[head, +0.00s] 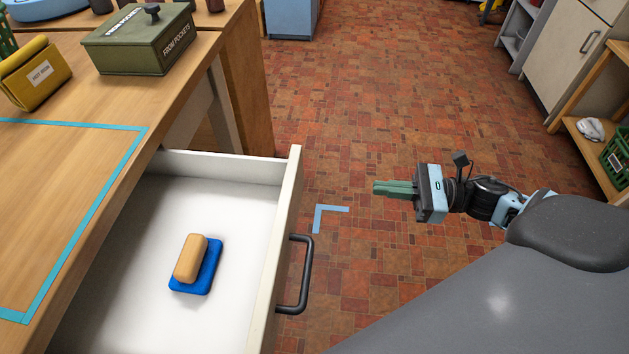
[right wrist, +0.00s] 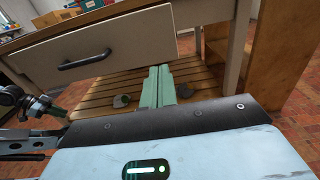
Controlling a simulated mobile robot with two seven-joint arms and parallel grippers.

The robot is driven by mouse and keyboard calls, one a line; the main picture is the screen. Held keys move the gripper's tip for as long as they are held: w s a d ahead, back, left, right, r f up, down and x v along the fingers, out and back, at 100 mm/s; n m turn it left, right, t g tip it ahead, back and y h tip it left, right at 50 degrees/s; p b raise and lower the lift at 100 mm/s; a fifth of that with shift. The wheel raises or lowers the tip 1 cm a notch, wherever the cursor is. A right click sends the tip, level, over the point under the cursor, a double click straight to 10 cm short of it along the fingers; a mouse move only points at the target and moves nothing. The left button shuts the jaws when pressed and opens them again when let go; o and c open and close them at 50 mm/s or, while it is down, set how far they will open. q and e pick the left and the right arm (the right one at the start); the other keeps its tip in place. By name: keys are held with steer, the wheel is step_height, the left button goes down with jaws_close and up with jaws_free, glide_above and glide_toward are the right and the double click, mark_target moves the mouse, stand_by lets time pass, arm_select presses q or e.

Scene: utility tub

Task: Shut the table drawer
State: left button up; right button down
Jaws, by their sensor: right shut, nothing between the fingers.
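The white table drawer (head: 225,170) stands pulled out from the wooden table in the head view. Its dark bar handle (head: 305,275) is on the front panel, which also shows in the right wrist view (right wrist: 130,45) with the handle (right wrist: 85,60). Inside lies a tan block on a blue base (head: 208,270). My right gripper (head: 376,188) is shut and empty, to the right of the drawer front and apart from it. Its green fingers (right wrist: 158,72) point toward the table. What looks like my left gripper (right wrist: 40,105) shows small at the left of the right wrist view; its jaw state is unclear.
The wooden tabletop (head: 60,95) carries a green box (head: 140,40), a yellow pouch (head: 36,75) and a teal tape outline (head: 75,122). A slatted shelf (right wrist: 115,88) lies under the drawer. The brick floor right of the drawer is clear, with a blue corner mark (head: 318,212).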

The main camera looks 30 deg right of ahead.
mark_target(178, 179)
steer(key=p+x, duration=0.1)
steer(key=x, duration=1.1)
steer(key=shift+w+a+r, duration=0.1)
arm_select(q)
steer(key=shift+s+d+r, duration=0.1)
steer(key=shift+s+r, duration=0.2)
steer(key=shift+r, duration=0.35)
arm_select(e)
steer(key=shift+x, duration=0.8)
